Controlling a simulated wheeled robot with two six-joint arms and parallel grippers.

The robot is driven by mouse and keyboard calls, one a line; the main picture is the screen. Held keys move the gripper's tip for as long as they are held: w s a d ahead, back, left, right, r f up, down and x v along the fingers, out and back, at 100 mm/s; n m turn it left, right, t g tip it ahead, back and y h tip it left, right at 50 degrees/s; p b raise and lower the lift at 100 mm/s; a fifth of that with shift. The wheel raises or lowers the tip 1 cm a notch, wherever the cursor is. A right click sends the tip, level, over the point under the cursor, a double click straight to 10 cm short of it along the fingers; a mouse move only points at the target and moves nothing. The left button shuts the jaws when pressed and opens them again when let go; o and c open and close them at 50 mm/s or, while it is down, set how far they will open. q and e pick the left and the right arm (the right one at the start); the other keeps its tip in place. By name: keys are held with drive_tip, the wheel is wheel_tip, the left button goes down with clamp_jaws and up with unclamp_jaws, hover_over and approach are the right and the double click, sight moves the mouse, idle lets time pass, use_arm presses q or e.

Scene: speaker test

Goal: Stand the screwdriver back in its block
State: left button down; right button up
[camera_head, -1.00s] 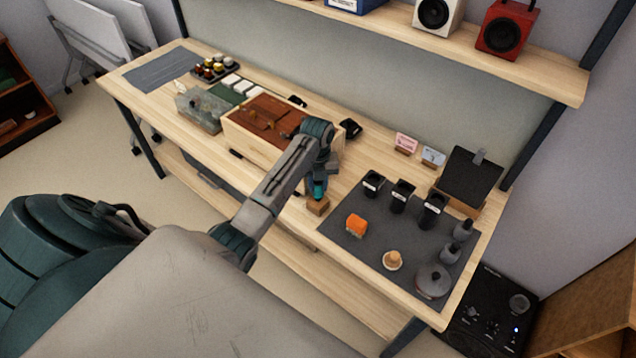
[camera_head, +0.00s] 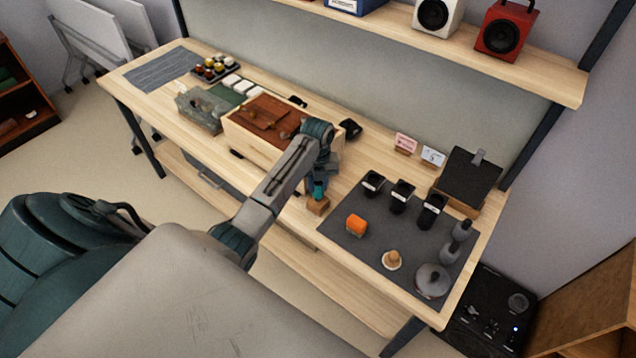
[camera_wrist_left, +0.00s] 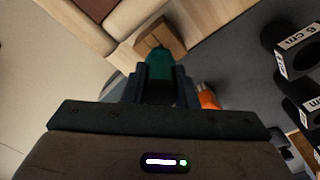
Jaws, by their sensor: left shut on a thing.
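The screwdriver's teal handle (camera_head: 319,193) shows just below my left gripper (camera_head: 321,184) in the head view. It also shows between the two dark fingers in the left wrist view (camera_wrist_left: 158,64). My left gripper (camera_wrist_left: 160,78) is shut on the handle. The small wooden block (camera_head: 318,206) stands at the table's front edge, directly under the handle. In the wrist view the block (camera_wrist_left: 172,36) lies just beyond the handle's end. The screwdriver's shaft is hidden, so I cannot tell how deep it sits in the block. My right gripper is not in view.
Right of the block is a dark mat (camera_head: 352,258) with an orange item (camera_head: 357,225), black cups (camera_head: 400,196) and grey weights (camera_head: 432,280). A wooden box (camera_head: 245,137) with a brown top stands to the left. The mat's front middle is partly clear.

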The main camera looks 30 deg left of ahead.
use_arm(q)
drive_tip(key=shift+f+b, duration=0.35)
drive_tip(key=shift+f, duration=0.5)
idle(0.7)
drive_tip(key=c, duration=1.1)
unclamp_jaws()
drive_tip(key=shift+w+r+b, duration=0.1)
drive_tip(key=shift+r+b, duration=0.2)
drive_tip(key=shift+r, duration=0.2)
drive_tip(key=r+b, duration=0.1)
drive_tip(key=r, duration=0.2)
drive_tip(key=r+b, duration=0.1)
drive_tip(key=r, duration=0.2)
drive_tip(key=shift+w+a+r, duration=0.15)
drive_tip(key=shift+a+r, duration=0.05)
drive_tip(key=shift+r, duration=0.1)
wheel_tip(320, 180, up, 2)
drive_tip(key=shift+p, duration=0.45)
drive_tip(key=shift+r+p, duration=0.4)
drive_tip(key=shift+r, duration=0.25)
